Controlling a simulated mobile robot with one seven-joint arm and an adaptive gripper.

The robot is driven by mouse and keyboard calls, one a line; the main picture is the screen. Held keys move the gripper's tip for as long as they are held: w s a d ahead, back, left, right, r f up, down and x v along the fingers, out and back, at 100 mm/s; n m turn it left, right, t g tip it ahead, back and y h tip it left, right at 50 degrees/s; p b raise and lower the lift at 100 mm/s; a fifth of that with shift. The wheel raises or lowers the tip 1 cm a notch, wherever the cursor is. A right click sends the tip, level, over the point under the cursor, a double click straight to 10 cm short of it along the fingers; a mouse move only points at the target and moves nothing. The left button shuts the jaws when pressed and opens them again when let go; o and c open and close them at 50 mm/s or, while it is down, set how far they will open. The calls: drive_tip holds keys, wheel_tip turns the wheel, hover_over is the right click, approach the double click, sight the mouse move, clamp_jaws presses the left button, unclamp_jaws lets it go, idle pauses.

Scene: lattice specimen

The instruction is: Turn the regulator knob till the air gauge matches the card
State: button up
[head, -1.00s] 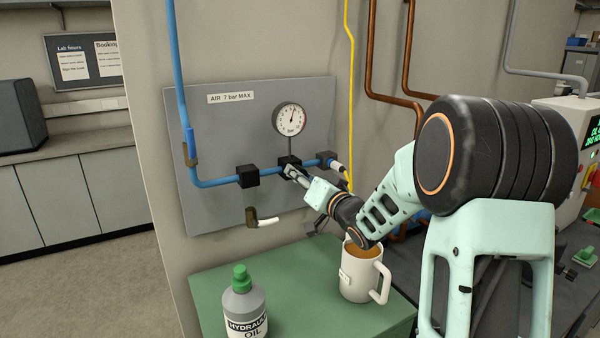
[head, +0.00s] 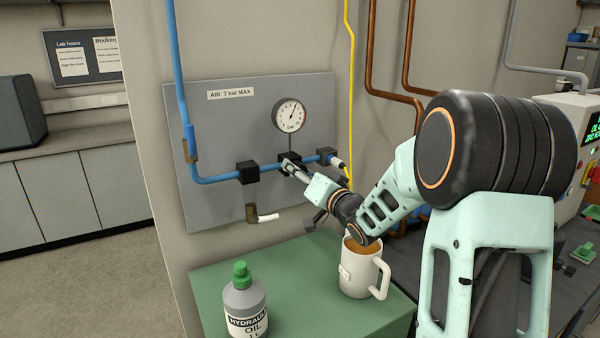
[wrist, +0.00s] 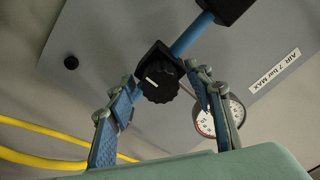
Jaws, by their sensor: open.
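The regulator knob (wrist: 160,82) is black and ribbed, with a white mark, on a black block in the blue pipe. My gripper (wrist: 163,88) is open, one finger on each side of the knob, with gaps showing between. In the head view my gripper (head: 290,166) covers most of the knob. The round white air gauge (head: 290,115) stands above it on a thin stem. Its needle points up and to the right; its figures are too small to read. The gauge is partly behind a finger in the wrist view (wrist: 208,122). A white label (head: 231,93) on the panel reads "AIR 7 bar MAX".
Below, a green-topped bench (head: 205,285) holds a white mug (head: 356,280) close under my arm and an oil bottle (head: 244,305).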

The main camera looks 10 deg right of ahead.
drive_tip(key=v, duration=1.2)
